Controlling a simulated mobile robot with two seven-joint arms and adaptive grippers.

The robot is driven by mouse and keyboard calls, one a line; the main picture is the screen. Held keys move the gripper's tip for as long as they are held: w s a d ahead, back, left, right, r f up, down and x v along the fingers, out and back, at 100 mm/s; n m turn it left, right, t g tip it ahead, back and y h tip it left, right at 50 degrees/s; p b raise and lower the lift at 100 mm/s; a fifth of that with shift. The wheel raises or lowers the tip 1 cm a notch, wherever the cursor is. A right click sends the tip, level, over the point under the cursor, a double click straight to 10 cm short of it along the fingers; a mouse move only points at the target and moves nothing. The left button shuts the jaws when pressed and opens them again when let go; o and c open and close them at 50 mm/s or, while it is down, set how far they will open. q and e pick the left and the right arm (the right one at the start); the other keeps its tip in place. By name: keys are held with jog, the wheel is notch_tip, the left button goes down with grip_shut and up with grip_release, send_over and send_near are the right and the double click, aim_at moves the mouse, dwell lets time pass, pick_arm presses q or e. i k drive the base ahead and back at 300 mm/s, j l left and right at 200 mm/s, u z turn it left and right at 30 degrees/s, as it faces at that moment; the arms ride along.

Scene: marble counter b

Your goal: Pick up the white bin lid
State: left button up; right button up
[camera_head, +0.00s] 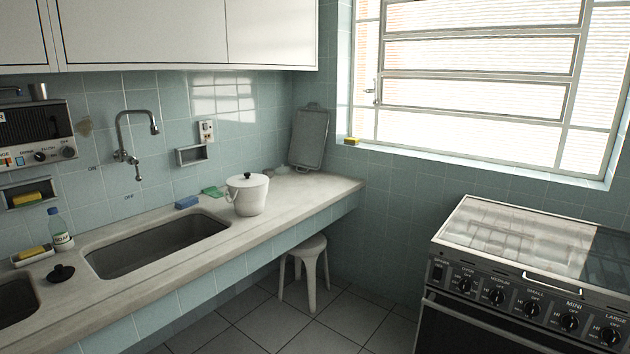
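A white bin (248,198) with handles stands on the marble counter, right of the sink basin. Its white lid (247,181) with a dark knob sits on top of it. Neither of my grippers is in view, so I cannot see whether they are open or shut.
The counter (290,204) holds a blue sponge (187,202), a green cloth (211,191), a soap bottle (60,229) and a black plug (61,273). The sink basin (150,247) is sunk left of the bin. A stool (306,272) stands below; a stove (525,270) is at right.

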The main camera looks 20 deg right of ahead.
aim_at(247, 180)
jog(key=z, duration=0.3)
jog(key=i+l, duration=0.4)
jog(key=i, duration=0.25)
jog(key=i+l+u, duration=0.1)
jog(key=i+l, duration=0.3)
jog(key=i, duration=0.2)
